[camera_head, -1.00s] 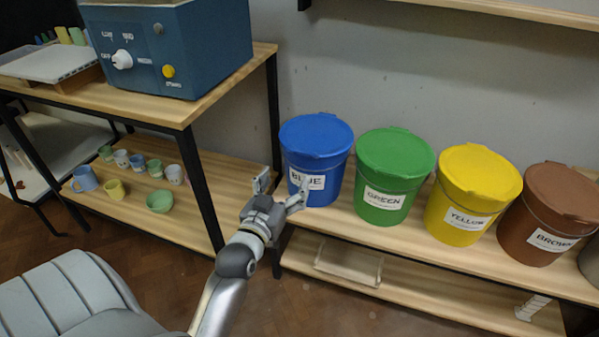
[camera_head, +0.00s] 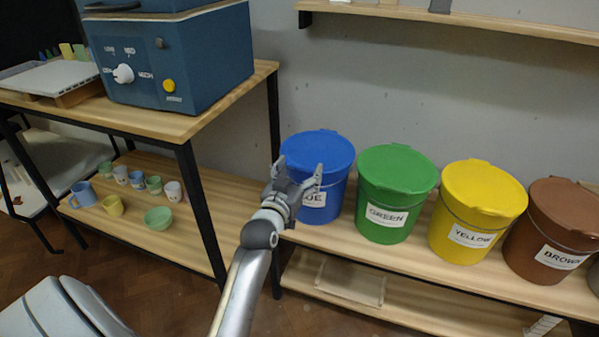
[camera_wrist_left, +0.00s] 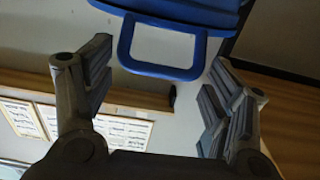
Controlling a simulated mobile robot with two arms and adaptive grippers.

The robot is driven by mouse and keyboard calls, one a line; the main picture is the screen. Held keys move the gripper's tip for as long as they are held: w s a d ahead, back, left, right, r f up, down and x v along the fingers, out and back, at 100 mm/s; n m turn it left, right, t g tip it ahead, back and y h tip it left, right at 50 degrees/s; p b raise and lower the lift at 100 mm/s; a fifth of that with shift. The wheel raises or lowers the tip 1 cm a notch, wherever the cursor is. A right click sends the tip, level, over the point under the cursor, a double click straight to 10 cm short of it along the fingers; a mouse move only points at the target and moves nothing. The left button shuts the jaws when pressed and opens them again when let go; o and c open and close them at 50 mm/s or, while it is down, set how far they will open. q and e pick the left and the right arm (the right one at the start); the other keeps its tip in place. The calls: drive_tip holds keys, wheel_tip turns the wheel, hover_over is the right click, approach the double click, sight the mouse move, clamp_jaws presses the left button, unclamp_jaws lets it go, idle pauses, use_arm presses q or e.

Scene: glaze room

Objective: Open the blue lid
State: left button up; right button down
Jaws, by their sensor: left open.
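The blue lid (camera_head: 318,146) sits shut on the blue bucket (camera_head: 338,200), the leftmost in a row of buckets. My left gripper (camera_head: 299,174) is open and empty in front of this bucket's upper front, just below the lid's front rim. It hides part of the bucket's label. In the left wrist view, a blue loop-shaped tab (camera_wrist_left: 162,69) sticks out from the blue rim at the top. The open left fingers (camera_wrist_left: 158,98) are on either side of the loop, apart from it. My right gripper is not in view.
Green (camera_head: 385,215), yellow (camera_head: 460,235) and brown (camera_head: 533,250) lidded buckets stand to the right on the wooden shelf. A blue machine (camera_head: 180,60) sits on a table to the left; its black leg (camera_head: 200,205) is close to my arm. A wall shelf (camera_head: 450,20) is above.

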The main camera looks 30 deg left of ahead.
use_arm(q)
drive_tip(key=shift+w, duration=0.2)
drive_tip(key=c, duration=1.1)
drive_tip(key=shift+r, duration=0.1)
